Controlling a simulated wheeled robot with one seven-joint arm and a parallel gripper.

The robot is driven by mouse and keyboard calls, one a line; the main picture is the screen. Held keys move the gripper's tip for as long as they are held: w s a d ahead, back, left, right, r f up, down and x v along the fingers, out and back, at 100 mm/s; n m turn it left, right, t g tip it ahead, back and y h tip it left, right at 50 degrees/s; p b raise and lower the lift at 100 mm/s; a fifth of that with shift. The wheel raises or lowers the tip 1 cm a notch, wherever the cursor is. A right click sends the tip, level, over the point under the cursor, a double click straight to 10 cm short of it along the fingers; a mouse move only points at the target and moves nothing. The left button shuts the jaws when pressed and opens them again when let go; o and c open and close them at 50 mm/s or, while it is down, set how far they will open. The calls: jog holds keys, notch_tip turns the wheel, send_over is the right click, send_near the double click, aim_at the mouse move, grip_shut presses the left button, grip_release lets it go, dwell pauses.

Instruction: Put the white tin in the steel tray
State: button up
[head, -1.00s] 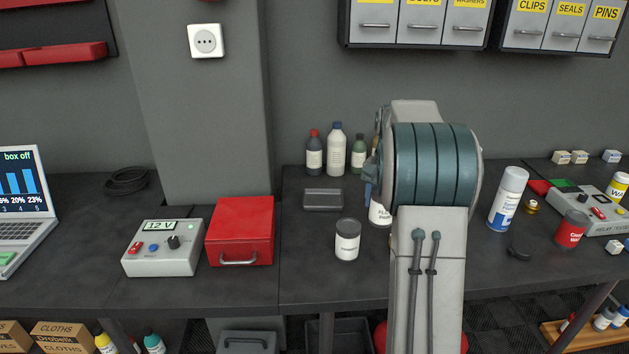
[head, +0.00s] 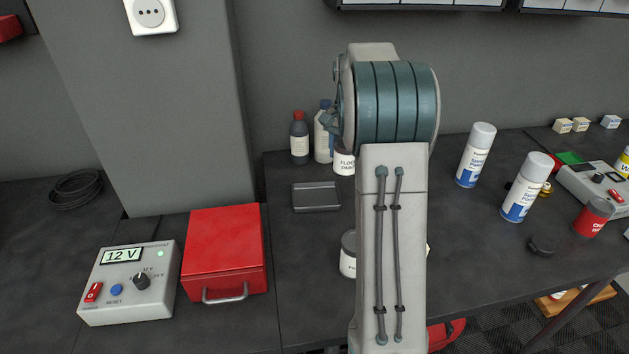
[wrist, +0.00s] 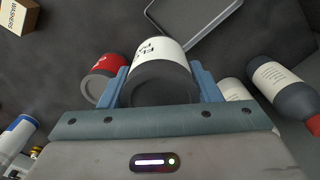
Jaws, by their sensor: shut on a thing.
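The white tin (head: 344,161), with dark lettering on its label, shows beside my arm in the head view. In the wrist view the white tin (wrist: 162,55) sits between the blue fingers of my gripper (wrist: 160,72), which is shut on it. It appears to be held above the bench. The steel tray (head: 316,197) is a shallow, empty grey tray on the bench, left of the tin in the head view. Its rim (wrist: 205,32) shows beyond the tin in the wrist view. My arm hides most of the gripper in the head view.
Bottles (head: 299,140) stand behind the tray. A dark-lidded white jar (head: 348,262) stands in front of it, partly hidden by my arm. A red box (head: 224,250) is to the left. Spray cans (head: 476,155) and a red tin (head: 593,217) are to the right.

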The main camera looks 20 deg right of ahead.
jog(key=shift+w+a+f+p, duration=0.35)
jog(key=shift+a+f, duration=0.85)
jog(key=shift+f, duration=0.2)
jog(key=shift+w+a+f+p, duration=0.3)
jog(key=shift+a+f, duration=0.95)
jog(key=shift+f, duration=0.2)
jog(key=shift+w+a+f+p, duration=0.35)
jog(key=shift+a+f, duration=0.85)
jog(key=shift+f, duration=0.2)
jog(key=shift+f, duration=0.15)
jog(key=o, duration=1.3)
jog(key=shift+c, duration=0.2)
